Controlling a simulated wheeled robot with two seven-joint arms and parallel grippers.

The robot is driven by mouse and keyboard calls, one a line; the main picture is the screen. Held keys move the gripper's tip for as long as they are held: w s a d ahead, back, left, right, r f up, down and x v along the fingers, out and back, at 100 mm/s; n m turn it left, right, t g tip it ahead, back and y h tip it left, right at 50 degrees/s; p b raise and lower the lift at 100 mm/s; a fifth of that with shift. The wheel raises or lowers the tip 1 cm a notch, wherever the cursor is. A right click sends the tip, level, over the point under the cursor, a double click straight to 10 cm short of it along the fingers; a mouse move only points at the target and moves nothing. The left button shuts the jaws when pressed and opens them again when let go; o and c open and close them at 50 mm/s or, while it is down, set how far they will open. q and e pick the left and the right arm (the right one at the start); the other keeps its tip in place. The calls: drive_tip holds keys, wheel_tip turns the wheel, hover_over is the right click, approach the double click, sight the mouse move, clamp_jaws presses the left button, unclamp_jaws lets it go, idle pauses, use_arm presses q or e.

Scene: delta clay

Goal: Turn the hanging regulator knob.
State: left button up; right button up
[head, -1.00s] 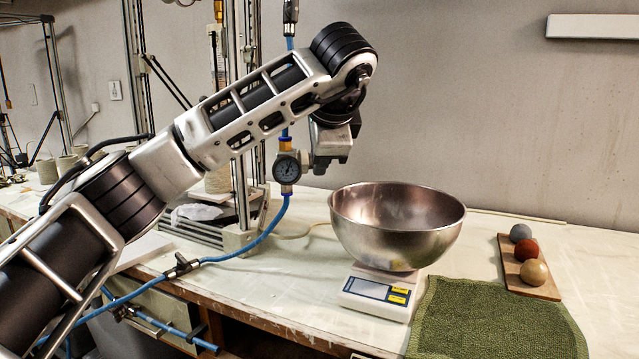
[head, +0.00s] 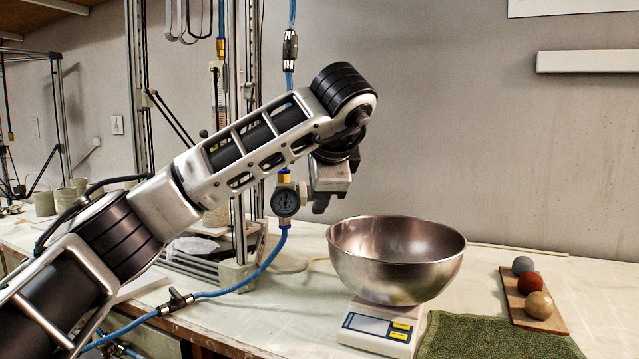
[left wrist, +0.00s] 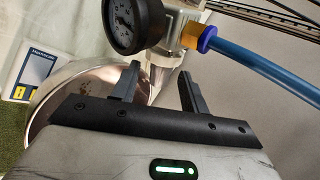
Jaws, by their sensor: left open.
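The regulator hangs on a blue hose in the head view, with a round dark-rimmed gauge (head: 286,201) and a yellow fitting above it. In the left wrist view the gauge (left wrist: 125,22), the silver regulator body (left wrist: 182,24) and an orange-and-blue fitting (left wrist: 197,38) are at the top, just beyond the fingers. I cannot make out the knob clearly. My left gripper (head: 322,205) is just right of the regulator, fingers pointing down in the head view. In the left wrist view the open gripper (left wrist: 157,85) has nothing clearly held between its fingers. My right gripper is not in view.
A metal bowl (head: 397,270) on a white scale (head: 378,330) stands below and right of the left gripper. The blue hose (head: 262,262) runs down to the table. A board (head: 516,300) with clay balls and a green cloth (head: 500,338) lie at right. A metal frame (head: 240,120) stands behind.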

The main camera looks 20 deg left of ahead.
use_arm(q)
drive_tip(key=v, duration=1.6)
drive_tip(key=shift+w, duration=0.1)
